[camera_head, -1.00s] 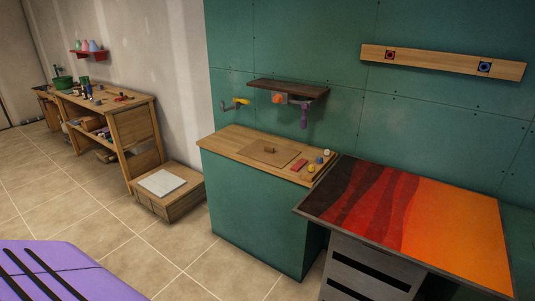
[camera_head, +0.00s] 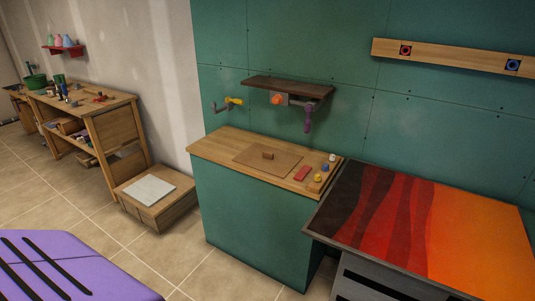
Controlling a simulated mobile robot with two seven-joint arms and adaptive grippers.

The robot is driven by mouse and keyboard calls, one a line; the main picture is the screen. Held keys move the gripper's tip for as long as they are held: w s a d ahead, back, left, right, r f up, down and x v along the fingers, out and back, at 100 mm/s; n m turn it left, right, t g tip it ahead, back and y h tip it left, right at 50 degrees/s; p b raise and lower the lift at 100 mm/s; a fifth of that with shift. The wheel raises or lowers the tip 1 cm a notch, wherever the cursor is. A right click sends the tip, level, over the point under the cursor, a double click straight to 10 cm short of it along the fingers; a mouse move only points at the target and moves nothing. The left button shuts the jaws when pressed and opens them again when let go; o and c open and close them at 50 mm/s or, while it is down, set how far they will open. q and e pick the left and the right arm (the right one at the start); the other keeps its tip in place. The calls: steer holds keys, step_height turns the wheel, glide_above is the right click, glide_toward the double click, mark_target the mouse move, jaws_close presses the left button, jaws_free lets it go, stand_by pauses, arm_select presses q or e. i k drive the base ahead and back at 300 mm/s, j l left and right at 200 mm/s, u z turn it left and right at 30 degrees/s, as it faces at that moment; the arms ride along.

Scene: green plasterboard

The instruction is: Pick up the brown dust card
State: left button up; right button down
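A flat brown card (camera_head: 284,163) lies on the wooden top of the green cabinet (camera_head: 209,146). Neither of my grippers is in the head view.
A red block (camera_head: 302,173) and several small coloured knobs (camera_head: 318,177) sit at the cabinet's right. A dark shelf (camera_head: 290,86) with tools hangs above. A red-orange table (camera_head: 420,220) adjoins at right. Tiled floor (camera_head: 165,262) is clear in front of the cabinet.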

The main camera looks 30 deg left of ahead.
mark_target(275, 162)
steer(key=i+j, duration=0.15)
steer(key=j, duration=0.2)
steer(key=i+j+z, duration=0.1)
steer(key=j, duration=0.25)
steer(key=i+j, duration=0.15)
steer(key=j, duration=0.2)
steer(key=i+j, duration=0.1)
steer(key=j, duration=0.25)
steer(key=i+j+z, duration=0.1)
steer(key=j, duration=0.25)
steer(key=i+j, duration=0.15)
steer(key=j, duration=0.2)
steer(key=z, duration=0.05)
